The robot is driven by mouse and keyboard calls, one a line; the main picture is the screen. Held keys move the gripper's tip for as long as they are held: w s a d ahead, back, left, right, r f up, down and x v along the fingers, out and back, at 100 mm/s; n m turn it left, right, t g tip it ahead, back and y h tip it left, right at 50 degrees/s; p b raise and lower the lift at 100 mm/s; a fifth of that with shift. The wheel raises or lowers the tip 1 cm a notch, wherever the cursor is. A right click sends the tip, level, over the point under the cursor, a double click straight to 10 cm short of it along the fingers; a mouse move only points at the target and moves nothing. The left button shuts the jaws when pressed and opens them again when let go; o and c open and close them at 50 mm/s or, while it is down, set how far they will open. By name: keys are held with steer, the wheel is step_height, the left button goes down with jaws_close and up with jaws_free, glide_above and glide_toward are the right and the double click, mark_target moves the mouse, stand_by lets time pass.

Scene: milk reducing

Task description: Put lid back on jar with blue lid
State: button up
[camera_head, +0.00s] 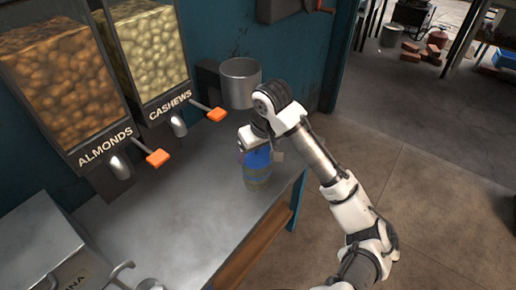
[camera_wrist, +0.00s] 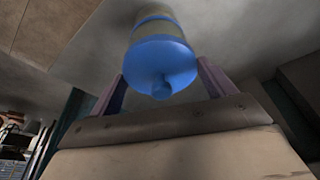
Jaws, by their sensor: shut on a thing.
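The jar (camera_head: 257,182) stands upright on the metal counter near its right edge, under my gripper (camera_head: 256,148). The blue lid (camera_head: 256,160) is at the jar's top, and my gripper partly covers it. In the wrist view the blue lid (camera_wrist: 158,55) with its round knob lies between the two fingers of my gripper (camera_wrist: 164,80), which is shut on it. The jar (camera_wrist: 155,8) shows beyond the lid, in line with it. I cannot tell whether the lid is fully seated on the rim.
The metal counter (camera_head: 165,225) is clear left of the jar. Almond (camera_head: 65,85) and cashew (camera_head: 145,50) dispensers with orange handles hang on the teal wall. A metal cylinder (camera_head: 239,85) is behind my gripper. A metal box (camera_head: 45,250) stands at front left.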

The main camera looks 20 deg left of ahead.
steer(key=o, duration=0.9)
steer(key=shift+r, duration=0.1)
steer(key=shift+r+p, duration=3.45)
jaws_close()
steer(key=shift+f, duration=0.3)
